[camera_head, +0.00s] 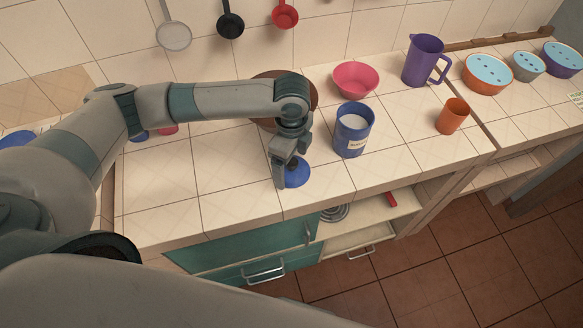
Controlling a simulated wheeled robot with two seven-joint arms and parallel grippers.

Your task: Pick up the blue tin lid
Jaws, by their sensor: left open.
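The blue tin lid (299,176) lies on the tiled counter near its front edge, with a dark knob-like spot at its top. My left gripper (284,180) points down right at the lid and covers its left part. The gripper is open; I cannot tell whether its fingers touch the lid. The blue tin (353,138) stands upright and open just right of the gripper, with white contents showing inside. My right gripper is not in view.
A pink bowl (355,78), purple jug (424,61) and orange cup (452,116) stand behind and right. A brown round board (267,124) lies partly behind my arm. Lidded bowls (487,75) sit far right.

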